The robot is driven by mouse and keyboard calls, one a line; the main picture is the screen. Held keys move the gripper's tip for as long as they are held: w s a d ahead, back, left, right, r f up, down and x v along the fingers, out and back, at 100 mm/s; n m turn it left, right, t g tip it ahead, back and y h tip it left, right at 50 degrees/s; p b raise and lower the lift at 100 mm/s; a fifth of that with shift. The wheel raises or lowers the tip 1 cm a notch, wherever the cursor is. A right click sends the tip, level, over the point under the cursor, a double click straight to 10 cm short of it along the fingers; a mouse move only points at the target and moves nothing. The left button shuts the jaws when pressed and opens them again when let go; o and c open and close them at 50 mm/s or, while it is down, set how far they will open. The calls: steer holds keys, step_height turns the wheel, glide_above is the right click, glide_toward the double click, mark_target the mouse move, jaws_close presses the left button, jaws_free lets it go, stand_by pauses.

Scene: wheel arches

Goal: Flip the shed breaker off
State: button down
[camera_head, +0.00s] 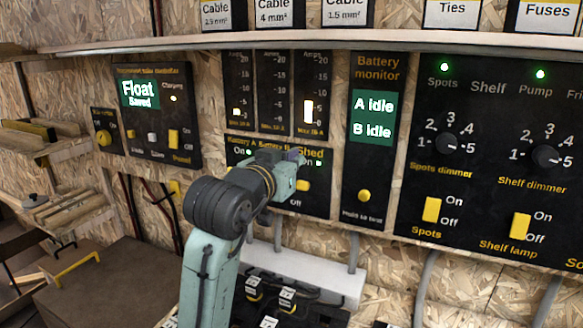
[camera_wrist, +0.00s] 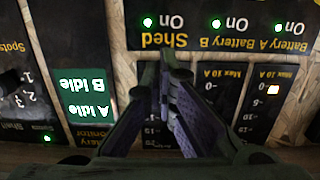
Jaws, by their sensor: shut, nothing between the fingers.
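The shed breaker's yellow switch (camera_head: 303,186) shows in the head view on the black Battery A / Battery B / Shed panel (camera_head: 318,205). It is partly behind my gripper, and its lever position is not clear. The green light beside the Shed "On" mark is lit in the wrist view (camera_wrist: 147,22). My gripper (camera_head: 296,157) is shut and empty, in front of the panel near the Shed label, a little above the switch in the picture. In the wrist view, which is upside down, my fingertips (camera_wrist: 170,65) are near the Shed label. The shed switch is outside that view.
The battery monitor (camera_head: 372,170) is close on the right, reading A Idle and B Idle. Ampere meters (camera_head: 276,90) are above. Spots (camera_head: 431,210) and shelf lamp (camera_head: 520,226) switches are farther right. A shelf edge (camera_head: 330,42) runs above, and grey conduits (camera_head: 353,250) run below.

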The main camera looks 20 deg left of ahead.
glide_above(302, 189)
steer(key=w, duration=0.1)
steer(key=shift+d+f, duration=0.1)
steer(key=shift+f, duration=0.15)
steer(key=f+b, duration=0.2)
steer(key=f, duration=0.1)
steer(key=shift+s+b, duration=0.25)
steer(key=shift+b, duration=0.15)
steer(key=shift+s+f, duration=0.25)
steer(key=shift+f, duration=0.15)
steer(key=shift+b, duration=0.3)
